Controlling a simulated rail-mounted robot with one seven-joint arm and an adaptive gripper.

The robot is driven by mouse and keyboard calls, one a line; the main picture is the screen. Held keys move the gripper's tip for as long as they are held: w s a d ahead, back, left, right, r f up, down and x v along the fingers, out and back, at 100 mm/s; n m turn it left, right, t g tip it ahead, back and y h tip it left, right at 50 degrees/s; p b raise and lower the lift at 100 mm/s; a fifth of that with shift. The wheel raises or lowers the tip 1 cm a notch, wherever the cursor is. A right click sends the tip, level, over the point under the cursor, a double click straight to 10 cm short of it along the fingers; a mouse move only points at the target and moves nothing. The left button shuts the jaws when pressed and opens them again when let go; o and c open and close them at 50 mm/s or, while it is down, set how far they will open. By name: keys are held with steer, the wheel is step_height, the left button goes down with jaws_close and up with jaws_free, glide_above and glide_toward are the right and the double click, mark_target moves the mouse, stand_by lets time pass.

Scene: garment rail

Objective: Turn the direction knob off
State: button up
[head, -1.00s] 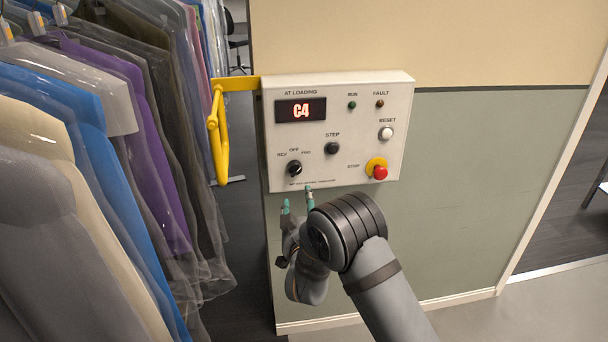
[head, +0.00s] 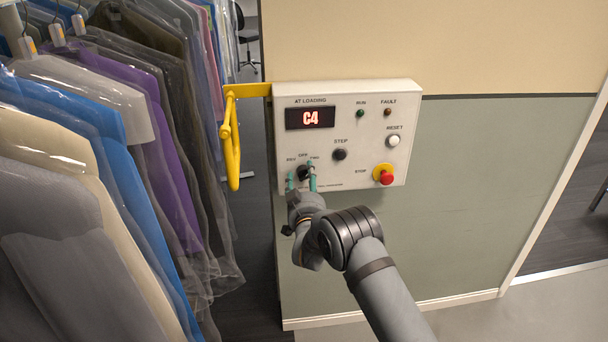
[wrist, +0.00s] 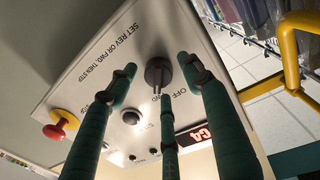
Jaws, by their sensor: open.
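The direction knob (head: 303,172) is a black round knob at the lower left of the white control panel, below the REV, OFF and FWD labels. My gripper (head: 301,179) is in front of it, its green fingertips open on either side of the knob and partly hiding it. In the wrist view the dark knob (wrist: 158,72) lies between the spread green fingers of my gripper (wrist: 157,66), with a third finger below it. I cannot tell whether any finger touches the knob.
A yellow bar (head: 232,140) and bagged garments (head: 130,170) stand to the left.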

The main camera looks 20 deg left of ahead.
steer(key=shift+w, duration=0.2)
steer(key=shift+c, duration=0.4)
steer(key=c, duration=1)
steer(key=shift+a+n+b, duration=0.1)
steer(key=shift+n+b, duration=0.5)
steer(key=shift+b, duration=0.45)
steer(key=shift+c, duration=0.4)
steer(key=n+b, duration=0.1)
steer(key=b, duration=0.1)
steer(key=n+b, duration=0.1)
steer(key=b, duration=0.1)
steer(key=shift+f+n, duration=0.2)
steer(key=shift+n, duration=0.1)
steer(key=n+b, duration=0.2)
steer(key=b, duration=0.1)
steer(key=shift+r+n+y, duration=0.15)
steer(key=shift+n+y, duration=0.15)
steer(key=shift+n, duration=0.1)
steer(key=shift+r+n+b, duration=0.1)
steer(key=shift+n+b, duration=0.5)
steer(key=shift+b, duration=0.2)
steer(key=shift+r+n, duration=0.1)
steer(key=shift+n, duration=0.2)
steer(key=shift+a, duration=0.1)
